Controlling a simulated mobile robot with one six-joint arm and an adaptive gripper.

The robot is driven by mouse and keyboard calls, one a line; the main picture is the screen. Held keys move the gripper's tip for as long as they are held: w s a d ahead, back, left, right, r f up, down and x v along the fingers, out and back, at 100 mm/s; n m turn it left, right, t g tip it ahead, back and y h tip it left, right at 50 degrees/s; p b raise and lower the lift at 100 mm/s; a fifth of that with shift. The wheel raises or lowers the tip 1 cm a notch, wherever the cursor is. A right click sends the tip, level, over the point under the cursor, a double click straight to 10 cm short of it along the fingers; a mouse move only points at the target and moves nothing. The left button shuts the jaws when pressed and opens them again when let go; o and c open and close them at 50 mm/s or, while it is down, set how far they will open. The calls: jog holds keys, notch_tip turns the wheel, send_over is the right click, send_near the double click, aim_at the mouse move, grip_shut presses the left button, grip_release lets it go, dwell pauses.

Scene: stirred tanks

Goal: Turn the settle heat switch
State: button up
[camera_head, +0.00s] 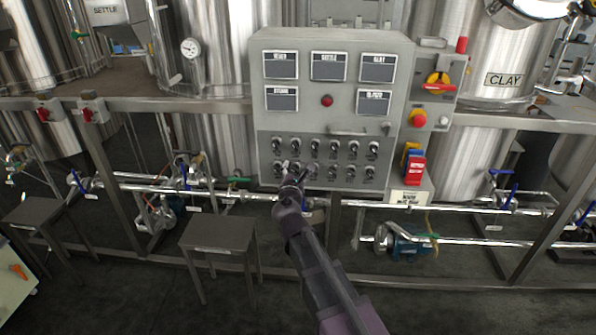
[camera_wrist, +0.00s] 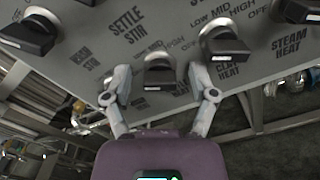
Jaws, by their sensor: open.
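The grey control panel (camera_head: 262,110) has two rows of small black rotary switches low on its face. My gripper (camera_head: 297,172) is at the lower row, toward the left. In the wrist view, my gripper (camera_wrist: 162,92) is open, with one finger on each side of a black switch knob (camera_wrist: 159,75). The fingers look apart from this knob. I cannot read its own label, so I cannot tell if it is the settle heat switch. Another black knob (camera_wrist: 222,45) is just right of it, above a partly hidden label ending in HEAT.
A further knob (camera_wrist: 28,32) is at the upper left of the wrist view, near "SETTLE STIR" lettering. A red emergency button (camera_head: 418,118) and a red-yellow rotary switch (camera_head: 437,84) sit right of the panel. Pipes run below it. A dark stool (camera_head: 218,233) stands at lower left.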

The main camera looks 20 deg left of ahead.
jog(key=v, duration=1.2)
jog(key=shift+f, duration=0.1)
dwell(0.5)
jog(key=w+d+f+m+g+h, duration=0.2)
jog(key=d+f+m+h, duration=0.1)
jog(key=d+m, duration=0.4)
jog(key=w+d+f+m+g+h, duration=0.2)
jog(key=d+f+m+h, duration=0.15)
jog(key=d, duration=0.65)
jog(key=w+d+f+m+g+h, duration=0.2)
jog(key=d+f+m+g+h, duration=0.1)
jog(key=d+m, duration=0.45)
jog(key=s+d+f+m+g+y, duration=0.2)
jog(key=s+d+f+m+g, duration=0.35)
jog(key=d+m, duration=0.2)
jog(key=s+d+f+m+g+y, duration=0.3)
jog(key=s+d+f+m+g, duration=0.15)
jog(key=s+d+m, duration=0.35)
notch_tip(320, 180, up, 22)
jog(key=w+d+p, duration=0.1)
jog(key=w+p, duration=0.1)
jog(key=p, duration=1.9)
jog(key=shift+r+n, duration=0.15)
jog(key=shift+n, duration=0.2)
